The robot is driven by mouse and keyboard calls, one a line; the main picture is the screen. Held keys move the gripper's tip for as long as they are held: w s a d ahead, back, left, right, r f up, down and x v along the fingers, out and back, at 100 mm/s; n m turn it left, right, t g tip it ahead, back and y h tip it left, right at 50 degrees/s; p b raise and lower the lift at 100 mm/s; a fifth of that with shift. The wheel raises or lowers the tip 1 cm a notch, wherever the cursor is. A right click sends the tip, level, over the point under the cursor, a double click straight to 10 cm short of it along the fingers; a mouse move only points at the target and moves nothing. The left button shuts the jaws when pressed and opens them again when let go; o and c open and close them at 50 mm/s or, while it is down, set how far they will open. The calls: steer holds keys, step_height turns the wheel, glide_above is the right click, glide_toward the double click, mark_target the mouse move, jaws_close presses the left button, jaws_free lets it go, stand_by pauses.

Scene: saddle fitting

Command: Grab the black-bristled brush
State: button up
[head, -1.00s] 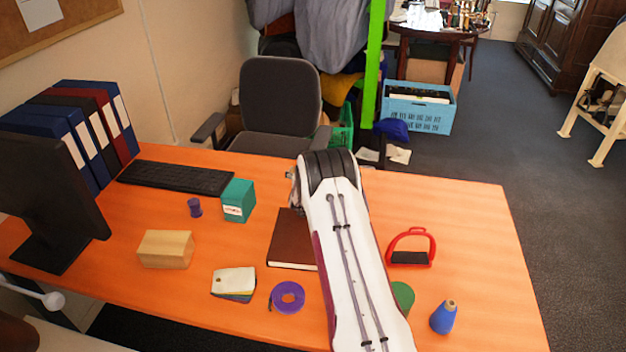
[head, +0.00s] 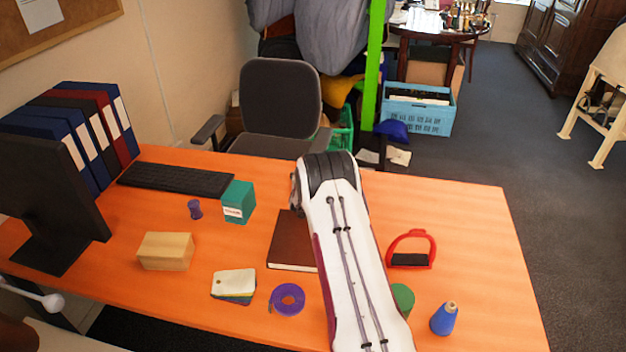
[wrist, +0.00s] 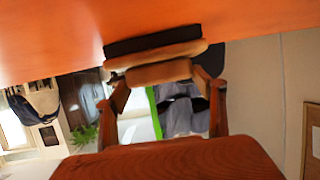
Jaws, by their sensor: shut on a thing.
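The brush (wrist: 155,53) shows in the wrist view as a wooden block with a strip of black bristles facing the orange table. My gripper (wrist: 166,82) is shut on its wooden body, with one finger on each side. I cannot tell whether the bristles touch the table. In the head view my white arm hides the brush and the gripper.
On the orange table (head: 460,220) are a red stirrup (head: 411,250), a blue cone (head: 444,318), a green object (head: 403,298), a brown book (head: 290,245), a purple roll (head: 287,299), cards (head: 233,284) and a wooden block (head: 166,251). The right rear is clear.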

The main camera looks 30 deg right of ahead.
steer(key=shift+r, duration=0.15)
step_height(320, 180, up, 10)
stand_by(0.7)
stand_by(0.5)
